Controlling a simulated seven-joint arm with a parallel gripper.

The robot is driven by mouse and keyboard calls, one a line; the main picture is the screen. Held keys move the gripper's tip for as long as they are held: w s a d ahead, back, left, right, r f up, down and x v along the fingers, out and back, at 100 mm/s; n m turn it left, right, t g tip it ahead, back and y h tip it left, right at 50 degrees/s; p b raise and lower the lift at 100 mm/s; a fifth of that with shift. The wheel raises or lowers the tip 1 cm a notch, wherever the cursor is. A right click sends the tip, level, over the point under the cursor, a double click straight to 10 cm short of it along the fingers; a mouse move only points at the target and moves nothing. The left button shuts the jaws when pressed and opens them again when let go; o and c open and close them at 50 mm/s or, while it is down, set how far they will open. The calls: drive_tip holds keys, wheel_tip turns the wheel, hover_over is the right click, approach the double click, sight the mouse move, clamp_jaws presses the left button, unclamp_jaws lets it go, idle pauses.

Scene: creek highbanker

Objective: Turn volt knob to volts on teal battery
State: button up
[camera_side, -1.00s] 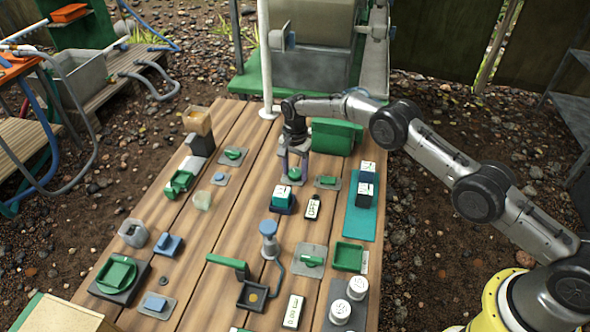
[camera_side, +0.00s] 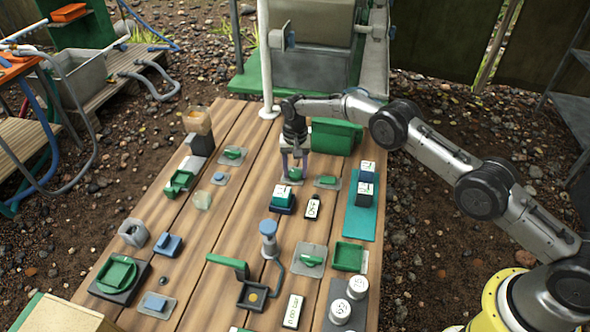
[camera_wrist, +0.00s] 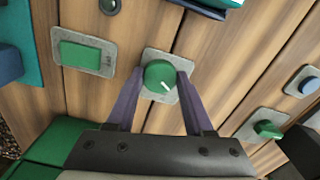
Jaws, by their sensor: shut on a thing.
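A round green knob (camera_wrist: 160,75) with a white pointer line stands on a grey plate (camera_wrist: 151,56) in the wrist view. Its pointer is aimed to the lower right. My gripper (camera_wrist: 155,88) has a finger on each side of the knob and is shut on it. In the side view my gripper (camera_side: 294,172) reaches straight down over the same green knob (camera_side: 295,174), near the far end of the table.
A plate with a green rectangular part (camera_wrist: 82,53) lies left of the knob in the wrist view. A green box (camera_side: 333,134) stands close behind my gripper. A teal mat (camera_side: 359,222) bears a dark labelled block (camera_side: 365,191). A small OFF tag (camera_side: 313,207) lies nearby.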

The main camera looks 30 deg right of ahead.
drive_tip(key=shift+n, duration=0.4)
drive_tip(key=n, duration=0.5)
drive_tip(key=shift+n, duration=0.3)
drive_tip(key=o, duration=1.1)
drive_tip(key=shift+r, duration=3.5)
drive_tip(key=shift+d+r, duration=0.1)
